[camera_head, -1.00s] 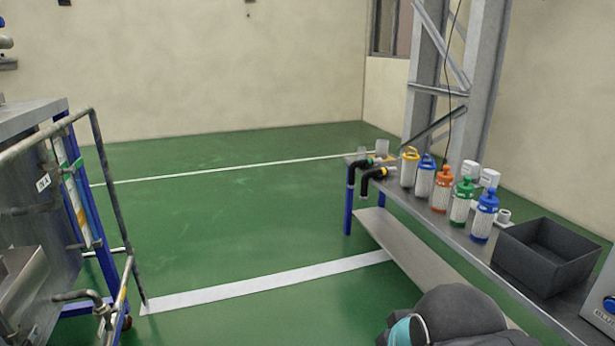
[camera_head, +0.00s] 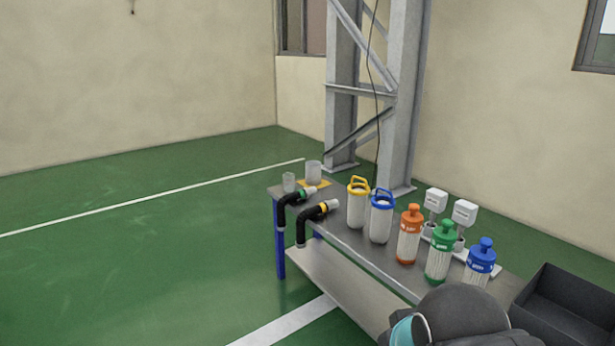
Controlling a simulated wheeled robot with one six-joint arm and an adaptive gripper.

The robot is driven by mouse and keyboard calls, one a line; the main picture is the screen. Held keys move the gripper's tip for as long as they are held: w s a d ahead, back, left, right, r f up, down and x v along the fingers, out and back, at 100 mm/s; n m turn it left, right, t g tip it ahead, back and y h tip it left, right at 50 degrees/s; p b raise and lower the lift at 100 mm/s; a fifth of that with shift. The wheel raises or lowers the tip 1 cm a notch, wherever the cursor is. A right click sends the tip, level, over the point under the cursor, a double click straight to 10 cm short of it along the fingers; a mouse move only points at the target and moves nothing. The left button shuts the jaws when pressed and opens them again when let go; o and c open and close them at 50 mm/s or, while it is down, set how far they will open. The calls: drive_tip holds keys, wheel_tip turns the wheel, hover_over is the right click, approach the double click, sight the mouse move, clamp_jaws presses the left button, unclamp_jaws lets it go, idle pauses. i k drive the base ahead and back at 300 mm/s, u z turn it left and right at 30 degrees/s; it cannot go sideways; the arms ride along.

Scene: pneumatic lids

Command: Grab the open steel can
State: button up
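Two small grey open-topped vessels stand at the far left end of the steel bench (camera_head: 352,238): a left one (camera_head: 288,182) and a slightly taller right one (camera_head: 313,172). Either may be the steel can; I cannot tell from here which, or whether they are steel. The right one stands by a yellow patch on the bench top. My gripper is not in view. Only a dark rounded link of my arm, with a teal band, shows at the bottom right.
Two black hoses (camera_head: 318,211) hang over the bench's front edge. Canisters with yellow (camera_head: 357,205), blue (camera_head: 381,219), orange (camera_head: 409,240), green (camera_head: 440,255) and blue (camera_head: 480,266) tops line the bench. A black bin (camera_head: 570,300) is at right. Green floor at left is clear.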

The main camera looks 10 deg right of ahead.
sight(313, 168)
drive_tip(key=u, duration=1.05)
drive_tip(key=i, duration=2.65)
drive_tip(key=z, duration=1.2)
drive_tip(key=i, duration=0.6)
drive_tip(key=z, duration=0.7)
